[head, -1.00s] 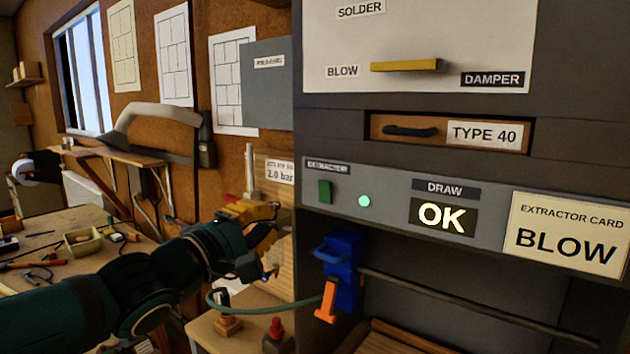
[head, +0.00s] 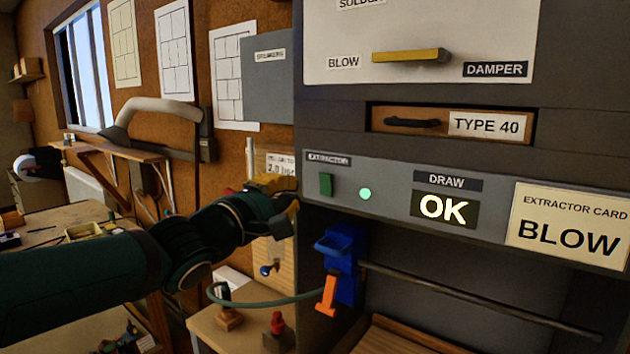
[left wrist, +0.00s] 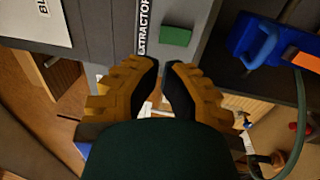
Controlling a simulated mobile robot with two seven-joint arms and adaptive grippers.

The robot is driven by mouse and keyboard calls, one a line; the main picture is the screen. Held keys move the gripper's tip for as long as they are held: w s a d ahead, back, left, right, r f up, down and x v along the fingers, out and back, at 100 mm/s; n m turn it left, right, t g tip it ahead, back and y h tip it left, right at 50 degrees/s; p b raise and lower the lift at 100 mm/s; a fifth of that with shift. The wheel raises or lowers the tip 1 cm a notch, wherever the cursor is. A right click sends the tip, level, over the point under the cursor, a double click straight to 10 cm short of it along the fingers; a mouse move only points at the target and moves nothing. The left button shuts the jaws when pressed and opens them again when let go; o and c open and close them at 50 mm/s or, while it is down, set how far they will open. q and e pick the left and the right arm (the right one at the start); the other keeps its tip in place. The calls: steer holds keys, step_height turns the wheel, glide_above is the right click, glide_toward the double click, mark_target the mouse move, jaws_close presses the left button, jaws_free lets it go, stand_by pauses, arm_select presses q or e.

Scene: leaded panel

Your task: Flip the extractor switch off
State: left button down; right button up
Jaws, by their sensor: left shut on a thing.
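The extractor switch (head: 325,184) is a small green rocker under the EXTRACTOR label (head: 328,160) on the grey control strip. A round green lamp (head: 365,194) glows beside it. My left gripper (head: 292,191), with yellow fingers, is just left of the switch, at about its height in the head view. In the left wrist view the switch (left wrist: 176,36) lies just beyond the fingertips (left wrist: 166,66), with a visible space between. The fingers are nearly together; I cannot make out what they are shut on. My right gripper is not in view.
The DRAW display (head: 444,208) reads OK, and the extractor card (head: 567,229) reads BLOW. A yellow damper handle (head: 410,56) is above. A blue holder (head: 340,262) with an orange lever (head: 327,296) and a hose hangs below the strip. A bench (head: 50,231) stands at left.

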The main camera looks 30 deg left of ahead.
mark_target(325, 170)
arm_select(q)
steer(key=w, duration=0.5)
steer(key=w+r, duration=0.1)
steer(key=w, duration=0.1)
steer(key=shift+w+d, duration=0.3)
steer(key=shift+w, duration=0.1)
steer(key=shift+w+d+r, duration=0.1)
steer(key=shift+w+r, duration=0.1)
steer(key=shift+w, duration=0.05)
steer(key=shift+r+p, duration=0.15)
steer(key=shift+p, duration=0.4)
